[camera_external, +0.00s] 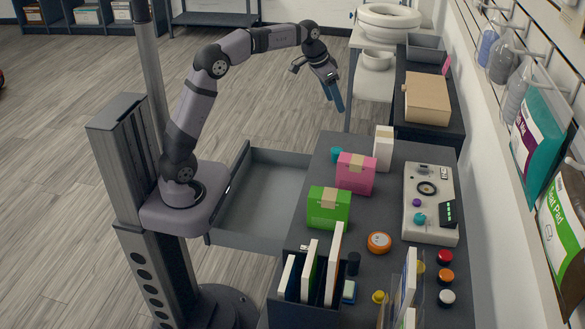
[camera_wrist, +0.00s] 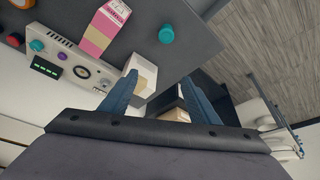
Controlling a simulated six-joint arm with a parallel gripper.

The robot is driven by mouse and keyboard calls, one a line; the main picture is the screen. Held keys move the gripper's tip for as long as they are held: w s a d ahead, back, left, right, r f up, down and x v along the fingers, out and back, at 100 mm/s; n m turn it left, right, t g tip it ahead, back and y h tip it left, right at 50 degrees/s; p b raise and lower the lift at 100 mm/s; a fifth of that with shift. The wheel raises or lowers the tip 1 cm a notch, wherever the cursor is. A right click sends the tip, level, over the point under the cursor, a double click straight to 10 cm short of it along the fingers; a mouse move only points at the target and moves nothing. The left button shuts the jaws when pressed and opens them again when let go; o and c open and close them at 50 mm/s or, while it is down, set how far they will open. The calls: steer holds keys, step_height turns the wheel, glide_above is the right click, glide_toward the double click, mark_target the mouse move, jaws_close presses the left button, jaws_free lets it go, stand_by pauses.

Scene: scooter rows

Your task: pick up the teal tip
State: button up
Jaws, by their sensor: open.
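A small round teal piece (camera_external: 336,155) stands on the dark counter beside the pink carton. It also shows in the wrist view (camera_wrist: 166,35), upper middle, with clear counter around it. Another teal piece (camera_external: 419,218) is on the white device and shows at upper left in the wrist view (camera_wrist: 36,45). I cannot tell for certain which is the tip. My gripper (camera_external: 338,106) is high above the far end of the counter, apart from both. Its blue fingers (camera_wrist: 158,79) are open, with nothing visibly held.
A white carton (camera_external: 384,147) and a pink carton (camera_external: 356,174) stand close to the teal piece; a green carton (camera_external: 328,208) is nearer the camera. The white device (camera_external: 413,180) lies to the right. A grey drawer (camera_external: 250,240) is open on the left.

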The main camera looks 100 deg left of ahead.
steer(key=a, duration=0.1)
glide_above(337, 150)
steer(key=s+d, duration=0.1)
steer(key=s, duration=0.1)
step_height(337, 150, down, 16)
steer(key=shift+p+x, duration=0.4)
steer(key=shift+x, duration=2.95)
steer(key=shift+s+d, duration=0.1)
steer(key=shift+d, duration=0.05)
steer(key=c, duration=1.1)
